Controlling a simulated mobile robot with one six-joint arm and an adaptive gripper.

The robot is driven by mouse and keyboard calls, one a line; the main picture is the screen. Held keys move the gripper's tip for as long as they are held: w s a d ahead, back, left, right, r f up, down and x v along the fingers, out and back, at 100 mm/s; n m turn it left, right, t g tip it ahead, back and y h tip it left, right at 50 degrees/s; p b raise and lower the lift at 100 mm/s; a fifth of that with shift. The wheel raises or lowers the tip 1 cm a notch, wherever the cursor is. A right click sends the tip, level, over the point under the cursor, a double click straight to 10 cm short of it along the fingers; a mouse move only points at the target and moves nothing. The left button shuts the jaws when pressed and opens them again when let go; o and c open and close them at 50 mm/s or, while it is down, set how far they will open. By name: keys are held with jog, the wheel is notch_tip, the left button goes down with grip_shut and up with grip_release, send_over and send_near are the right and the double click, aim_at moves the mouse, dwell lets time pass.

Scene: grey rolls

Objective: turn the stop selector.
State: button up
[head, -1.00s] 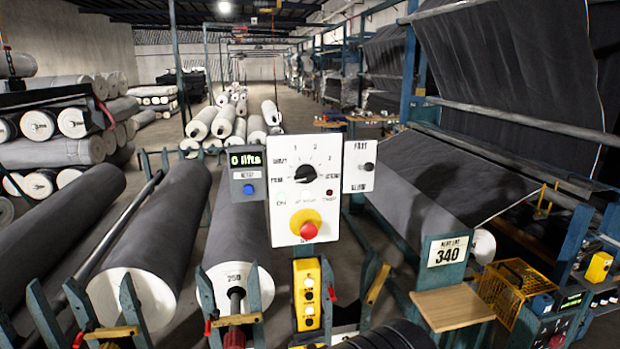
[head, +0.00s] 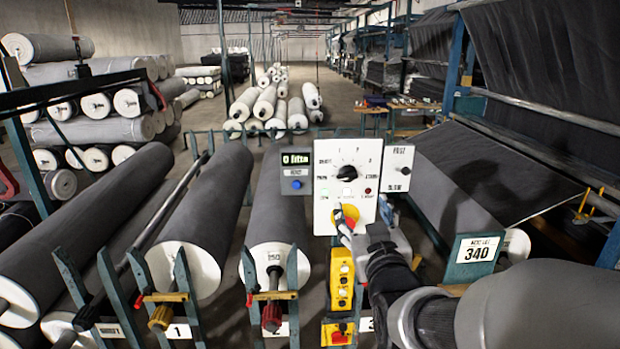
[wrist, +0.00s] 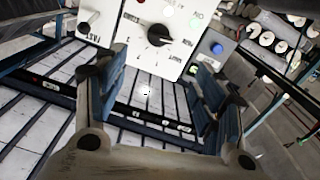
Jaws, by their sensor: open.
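The stop selector is a black rotary knob (head: 347,172) on a white control panel (head: 327,157), with numbers and words around it. In the wrist view the knob (wrist: 159,37) shows upside down on the panel (wrist: 136,58), beyond the fingertips and apart from them. My gripper (head: 353,226) is in front of the panel's lower part, below the knob, and partly covers the yellow plate (head: 349,212) with its red button. In the wrist view my gripper (wrist: 166,85) is open, with nothing between its fingers.
A grey box with a display and blue button (head: 296,184) adjoins the panel's left; a small switch plate (head: 399,165) is on its right. A yellow button box (head: 341,280) hangs below. Large grey rolls (head: 195,215) lie left. A "340" sign (head: 478,250) stands right.

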aim_at(348, 178)
jog(key=w+p, duration=0.1)
jog(key=w, duration=1.5)
jog(key=shift+c, duration=0.4)
jog(key=c, duration=1)
jog(key=shift+f, duration=0.15)
jog(key=m+b, duration=0.4)
jog(key=b, duration=0.1)
jog(key=shift+r+m+b, duration=0.2)
jog(key=shift+m+b, duration=1.35)
jog(key=shift+m, duration=0.25)
